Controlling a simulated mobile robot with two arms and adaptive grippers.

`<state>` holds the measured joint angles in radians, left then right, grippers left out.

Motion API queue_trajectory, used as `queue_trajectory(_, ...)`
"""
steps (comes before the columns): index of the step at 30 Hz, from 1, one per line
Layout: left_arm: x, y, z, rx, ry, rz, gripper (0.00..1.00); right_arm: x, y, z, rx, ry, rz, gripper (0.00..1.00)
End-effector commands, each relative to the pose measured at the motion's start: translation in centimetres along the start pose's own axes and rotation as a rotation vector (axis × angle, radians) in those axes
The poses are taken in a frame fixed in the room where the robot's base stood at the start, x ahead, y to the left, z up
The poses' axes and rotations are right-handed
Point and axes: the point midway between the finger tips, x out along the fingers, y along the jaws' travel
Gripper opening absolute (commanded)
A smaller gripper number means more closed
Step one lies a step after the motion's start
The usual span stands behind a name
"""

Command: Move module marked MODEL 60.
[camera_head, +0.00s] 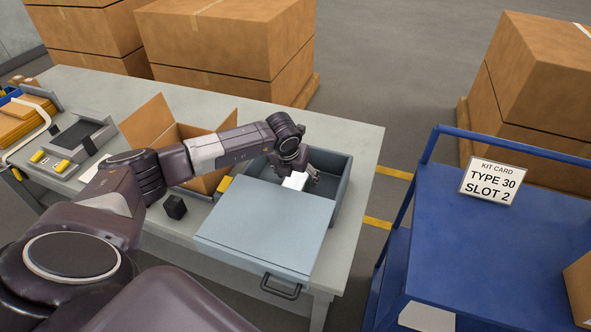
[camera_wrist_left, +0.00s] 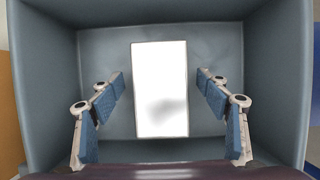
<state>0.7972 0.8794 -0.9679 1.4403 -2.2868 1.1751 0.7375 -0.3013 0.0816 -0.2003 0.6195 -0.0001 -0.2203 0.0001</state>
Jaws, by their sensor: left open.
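A plain white block (camera_head: 295,181) sits in the open part of a grey-blue box (camera_head: 343,184) on the table. I cannot read any marking on it, so I cannot tell whether it is the MODEL 60 module. My left gripper (camera_head: 305,177) reaches down into the box above it. In the left wrist view, the white block (camera_wrist_left: 160,88) lies between the two blue-padded fingers of the open left gripper (camera_wrist_left: 160,95), with a gap on each side. The box walls (camera_wrist_left: 45,80) surround them. My right gripper is out of view.
A flat lid-like panel (camera_head: 258,232) with a dark handle covers the box's near part. An open cardboard box (camera_head: 150,122) and a black cube (camera_head: 175,207) are left. A blue cart (camera_head: 480,260) at right bears a kit card (camera_head: 491,181) reading TYPE 30 SLOT 2.

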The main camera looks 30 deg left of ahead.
Motion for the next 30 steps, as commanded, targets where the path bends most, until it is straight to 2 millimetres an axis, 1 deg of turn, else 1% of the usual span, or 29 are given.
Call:
queue_trajectory(4,0.54,-0.06,0.00,0.000,-0.001,-0.001,0.70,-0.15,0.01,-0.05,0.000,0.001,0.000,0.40)
queue_trajectory(11,0.60,-0.05,-0.03,0.001,-0.001,-0.001,0.70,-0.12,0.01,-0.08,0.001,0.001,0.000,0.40)
queue_trajectory(14,0.59,-0.04,-0.03,0.001,0.000,-0.001,0.61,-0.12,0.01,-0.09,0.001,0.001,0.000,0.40)
queue_trajectory(28,0.56,-0.03,-0.03,0.000,0.000,-0.001,0.09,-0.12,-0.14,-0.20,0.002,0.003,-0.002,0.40)
queue_trajectory(30,0.56,-0.02,-0.02,0.000,0.000,-0.001,0.09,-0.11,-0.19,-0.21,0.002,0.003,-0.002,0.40)
